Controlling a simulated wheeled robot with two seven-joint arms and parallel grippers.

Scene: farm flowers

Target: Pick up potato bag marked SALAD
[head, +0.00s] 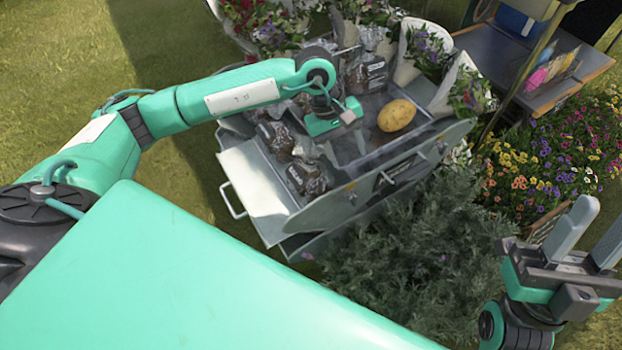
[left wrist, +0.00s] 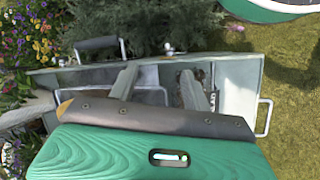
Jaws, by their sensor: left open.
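Several clear bags of brown potatoes stand in the grey metal cart (head: 355,205). Two are at the front left, a nearer bag (head: 308,178) and another bag (head: 276,140). A further bag (head: 366,74) stands at the back. Their labels are not readable in the head view. In the left wrist view, a dark bag (left wrist: 211,78) with letters ending in "AD" shows partly behind my right-hand finger. My left gripper (left wrist: 158,72) is open and points down over the cart; its fingers look empty. It also shows in the head view (head: 335,118). My right gripper (head: 588,230) is open and empty.
Wrapped flower bouquets (head: 425,50) stand behind. A bushy green plant (head: 415,250) is in front of the cart. Grass lies to the left.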

